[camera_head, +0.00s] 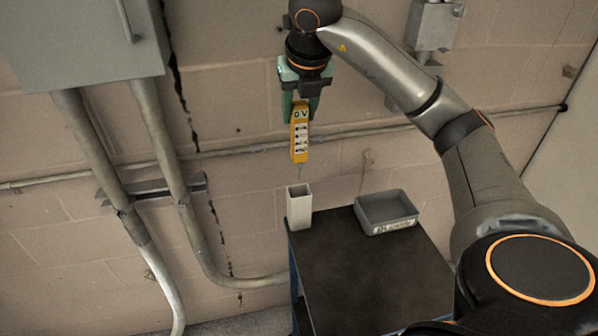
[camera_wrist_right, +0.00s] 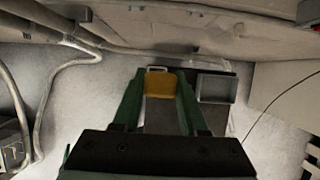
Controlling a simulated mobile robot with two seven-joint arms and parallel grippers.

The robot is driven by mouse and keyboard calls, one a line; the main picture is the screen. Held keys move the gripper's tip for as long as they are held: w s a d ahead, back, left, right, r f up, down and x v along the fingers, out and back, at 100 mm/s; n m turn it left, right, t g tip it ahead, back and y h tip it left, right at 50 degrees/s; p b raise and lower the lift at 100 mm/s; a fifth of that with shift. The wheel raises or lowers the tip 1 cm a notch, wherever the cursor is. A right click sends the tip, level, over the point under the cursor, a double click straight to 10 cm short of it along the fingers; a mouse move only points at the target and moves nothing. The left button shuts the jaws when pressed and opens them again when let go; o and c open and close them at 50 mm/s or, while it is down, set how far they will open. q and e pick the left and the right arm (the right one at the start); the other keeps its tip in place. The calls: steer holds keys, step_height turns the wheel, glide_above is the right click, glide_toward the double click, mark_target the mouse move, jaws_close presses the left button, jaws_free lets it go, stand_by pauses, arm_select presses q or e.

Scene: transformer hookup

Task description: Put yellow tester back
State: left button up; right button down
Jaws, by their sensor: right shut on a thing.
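The yellow tester (camera_head: 299,134) hangs upright, probe tip down, in my right gripper (camera_head: 300,103). Its face shows "0 V" and a column of small markings. The gripper's green fingers are shut on its top end; in the right wrist view the tester (camera_wrist_right: 159,84) sits between the fingers (camera_wrist_right: 159,95). A white open-topped square holder (camera_head: 299,208) stands on the back left corner of the dark table (camera_head: 365,275). In the head view the tester's tip is above the holder, apart from it. In the wrist view the holder's rim (camera_wrist_right: 155,69) shows just beyond the tester. My left gripper is not in view.
A grey tray (camera_head: 386,212) with a label sits on the table right of the holder. A grey cabinet (camera_head: 75,38) with conduits hangs on the wall at left. A small grey box (camera_head: 433,25) is on the wall at upper right. The table's front is clear.

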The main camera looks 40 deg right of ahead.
step_height(320, 180, down, 10)
steer(key=b, duration=0.2)
steer(key=shift+b, duration=0.35)
steer(key=shift+f, duration=2.25)
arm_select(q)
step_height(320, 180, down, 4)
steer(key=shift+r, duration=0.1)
arm_select(e)
steer(key=shift+c, duration=2.2)
jaws_free()
steer(key=v, duration=0.7)
steer(key=shift+w, duration=0.1)
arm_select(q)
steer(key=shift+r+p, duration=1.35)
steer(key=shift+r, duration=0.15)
arm_select(e)
glide_toward(299, 169)
steer(key=shift+s+a+r, duration=0.1)
steer(key=shift+s+r, duration=0.2)
steer(key=shift+r, duration=0.3)
